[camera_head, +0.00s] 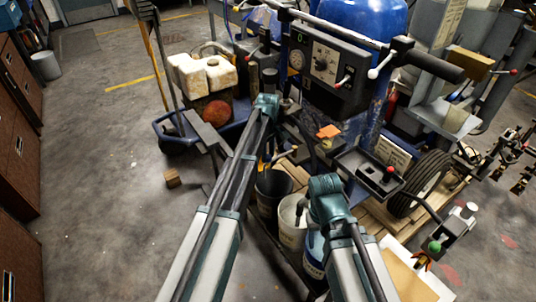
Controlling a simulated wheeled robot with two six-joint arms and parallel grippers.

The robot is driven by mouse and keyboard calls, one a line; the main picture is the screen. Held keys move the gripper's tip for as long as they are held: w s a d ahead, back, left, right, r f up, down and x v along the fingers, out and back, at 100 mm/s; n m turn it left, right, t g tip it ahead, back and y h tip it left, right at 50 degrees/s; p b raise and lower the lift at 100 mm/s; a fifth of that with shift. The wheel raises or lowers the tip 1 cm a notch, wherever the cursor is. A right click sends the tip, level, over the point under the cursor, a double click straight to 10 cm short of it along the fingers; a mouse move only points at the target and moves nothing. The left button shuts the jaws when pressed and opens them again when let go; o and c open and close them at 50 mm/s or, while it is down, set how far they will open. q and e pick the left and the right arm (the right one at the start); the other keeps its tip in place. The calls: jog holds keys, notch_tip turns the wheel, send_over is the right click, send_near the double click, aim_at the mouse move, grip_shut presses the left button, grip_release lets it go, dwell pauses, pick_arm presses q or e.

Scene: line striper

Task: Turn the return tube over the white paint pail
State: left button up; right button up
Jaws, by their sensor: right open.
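The white paint pail (292,226) stands low in the middle, between my two arms, with its open top facing up. A pale tube (300,209) shows at its mouth; I cannot tell whether this is the return tube or where its end points. My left gripper (268,104) is at the far end of the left arm, beyond the pail, near the striper's frame; its fingers are hidden. My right gripper (325,187) is just right of the pail's rim, open, with its fingers mostly hidden by the wrist.
A dark bucket (272,187) stands behind the pail, and a blue-and-white pail (314,258) in front. The control panel (322,67) rises behind. Left floor is mostly open around a wooden block (173,178).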

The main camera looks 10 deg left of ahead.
pick_arm(q)
grip_shut()
dwell(1.0)
